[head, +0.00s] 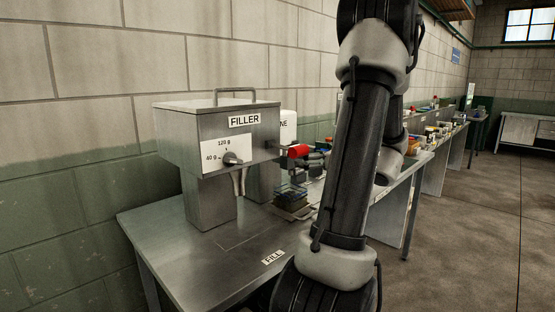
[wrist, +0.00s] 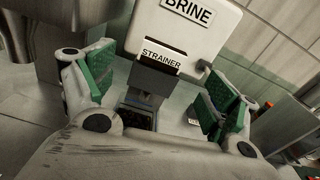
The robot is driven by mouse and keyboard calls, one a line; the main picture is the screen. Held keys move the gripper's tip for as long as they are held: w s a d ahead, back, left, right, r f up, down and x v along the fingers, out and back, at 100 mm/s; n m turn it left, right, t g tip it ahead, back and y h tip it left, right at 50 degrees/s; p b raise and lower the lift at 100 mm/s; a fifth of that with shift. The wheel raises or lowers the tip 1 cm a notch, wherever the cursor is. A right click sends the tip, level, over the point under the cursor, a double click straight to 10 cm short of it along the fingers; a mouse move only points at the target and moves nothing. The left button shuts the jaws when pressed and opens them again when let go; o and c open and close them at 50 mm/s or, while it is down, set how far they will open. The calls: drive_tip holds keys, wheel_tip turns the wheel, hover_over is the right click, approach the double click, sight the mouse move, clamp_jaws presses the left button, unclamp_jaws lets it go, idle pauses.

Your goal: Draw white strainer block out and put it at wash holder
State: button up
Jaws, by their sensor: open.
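A white plate lettered STRAINER (wrist: 161,57) sits in a dark slot low on the front of the white BRINE box (wrist: 185,22) in the wrist view. I take it as the face of the strainer block; the rest is hidden inside. My gripper (wrist: 152,80) is open, with green pads on either side of the view and nothing between them. The plate lies beyond the pads, between them in the picture; I see no contact. In the head view the BRINE box (head: 288,124) is partly hidden behind the filler. I cannot make out the wash holder.
A steel FILLER machine (head: 220,135) stands left on the metal table (head: 180,262). Dark stacked trays (head: 291,197) stand right of it, near a red part (head: 298,151). Benches with small goods run back right. The floor (head: 470,220) at right is clear.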

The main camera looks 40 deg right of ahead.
sight(291, 145)
drive_tip(key=shift+m+t, duration=0.3)
drive_tip(key=shift+m, duration=0.2)
drive_tip(key=w, duration=0.2)
drive_tip(key=w+r, duration=0.1)
drive_tip(key=w, duration=0.5)
drive_tip(key=shift+w+a+r, duration=0.1)
drive_tip(key=shift+a+r, duration=0.05)
drive_tip(key=shift+a, duration=0.05)
drive_tip(key=c, duration=1.2)
